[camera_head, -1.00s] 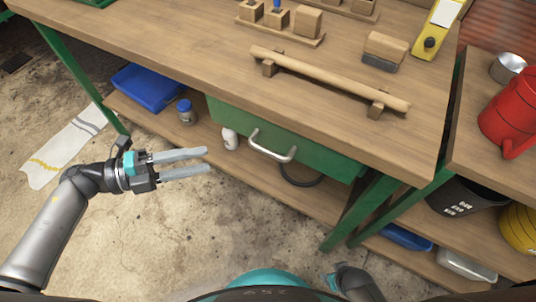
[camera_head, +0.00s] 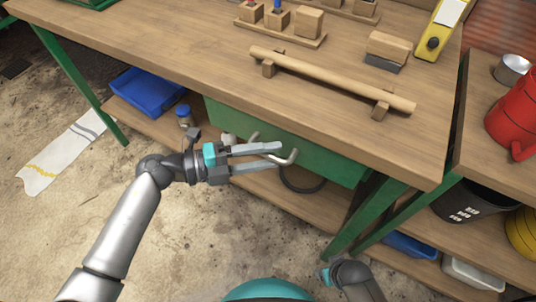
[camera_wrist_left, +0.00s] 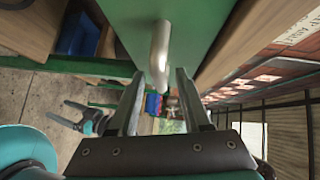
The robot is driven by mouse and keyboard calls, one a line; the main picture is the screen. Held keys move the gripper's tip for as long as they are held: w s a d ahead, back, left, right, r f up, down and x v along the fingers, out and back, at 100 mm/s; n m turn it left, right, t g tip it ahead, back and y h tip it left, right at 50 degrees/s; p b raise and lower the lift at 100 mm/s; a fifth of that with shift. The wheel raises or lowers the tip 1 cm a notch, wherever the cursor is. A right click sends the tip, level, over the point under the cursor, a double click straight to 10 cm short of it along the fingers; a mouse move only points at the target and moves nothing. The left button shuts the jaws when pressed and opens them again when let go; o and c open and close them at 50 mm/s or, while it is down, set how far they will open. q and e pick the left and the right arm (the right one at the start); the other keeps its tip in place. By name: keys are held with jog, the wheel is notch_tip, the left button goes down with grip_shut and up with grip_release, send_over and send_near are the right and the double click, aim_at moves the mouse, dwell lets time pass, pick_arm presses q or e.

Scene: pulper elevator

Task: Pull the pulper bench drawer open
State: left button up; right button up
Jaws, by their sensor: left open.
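The green drawer (camera_head: 325,158) hangs under the wooden bench top, and its front appears closed. Its pale metal bar handle (camera_head: 293,157) is partly hidden behind my left gripper (camera_head: 279,154). That gripper is open, with its two fingers reaching the handle from the left. In the left wrist view the handle (camera_wrist_left: 159,52) shows between the spread fingertips of the left gripper (camera_wrist_left: 160,74), not clamped. Whether a finger touches it I cannot tell. My right gripper (camera_wrist_left: 66,112) shows small at the left of the wrist view, fingers apart and empty, far from the drawer.
The bench top (camera_head: 200,60) carries a wooden bar on supports and wooden blocks. On the lower shelf are a blue bin (camera_head: 150,92) and a blue-capped jar (camera_head: 184,115). A green bench leg (camera_head: 365,215) stands right of the drawer.

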pick_arm(q)
jog(key=shift+w+d, duration=0.1)
jog(key=shift+d, duration=0.15)
grip_shut()
jog(key=shift+f, duration=0.1)
dwell(1.2)
